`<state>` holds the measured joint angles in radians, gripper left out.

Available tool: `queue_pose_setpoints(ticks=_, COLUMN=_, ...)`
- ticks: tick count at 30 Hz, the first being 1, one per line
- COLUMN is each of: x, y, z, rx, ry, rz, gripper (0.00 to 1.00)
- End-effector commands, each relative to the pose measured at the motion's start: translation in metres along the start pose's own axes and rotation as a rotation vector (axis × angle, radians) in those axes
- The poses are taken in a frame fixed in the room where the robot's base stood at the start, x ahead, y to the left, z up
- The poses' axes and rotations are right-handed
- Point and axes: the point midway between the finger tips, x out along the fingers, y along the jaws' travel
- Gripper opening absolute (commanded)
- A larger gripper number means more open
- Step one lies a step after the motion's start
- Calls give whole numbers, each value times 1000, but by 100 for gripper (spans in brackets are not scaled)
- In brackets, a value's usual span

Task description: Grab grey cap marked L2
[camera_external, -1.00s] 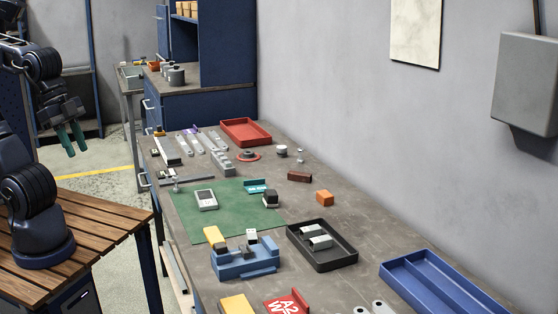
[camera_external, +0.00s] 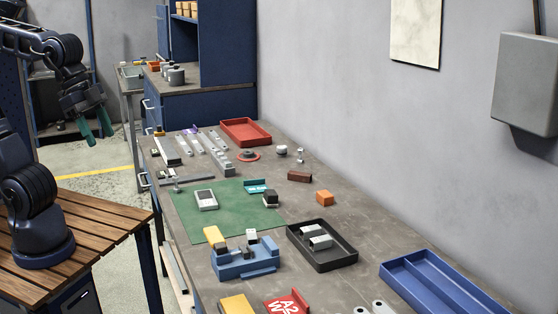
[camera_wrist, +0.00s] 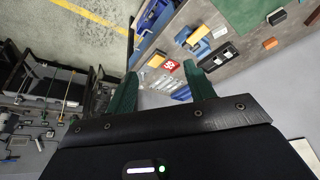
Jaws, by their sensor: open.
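I cannot read an L2 mark in any view, so I cannot tell which piece is the named cap. Other grey rounded pieces (camera_external: 375,309) are cut off by the bottom edge. A small pale round piece (camera_external: 282,150) stands farther back on the bench. My gripper (camera_external: 97,131) is open and empty, held in the air left of the bench, well apart from all of these. In the wrist view my gripper (camera_wrist: 162,88) shows its two green fingers spread, with the bench beyond.
The grey bench (camera_external: 350,205) carries a green mat (camera_external: 225,222), a blue fixture (camera_external: 245,262), a red tray (camera_external: 236,137) and a blue divided tray (camera_external: 425,294). An orange block (camera_external: 324,197) stands near the middle. A wall (camera_external: 340,100) runs behind the bench.

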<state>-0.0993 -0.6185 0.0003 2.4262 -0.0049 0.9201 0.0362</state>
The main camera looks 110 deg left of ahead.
Motion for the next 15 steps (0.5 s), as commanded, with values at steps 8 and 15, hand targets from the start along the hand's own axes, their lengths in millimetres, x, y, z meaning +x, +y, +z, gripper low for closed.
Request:
queue_pose_setpoints(ticks=8, x=11, y=-55, z=-90, rx=-82, ry=12, rz=-52, gripper=54)
queue_pose_setpoints(ticks=15, x=31, y=-120, z=-156, rx=-145, ry=23, rz=-96, gripper=54)
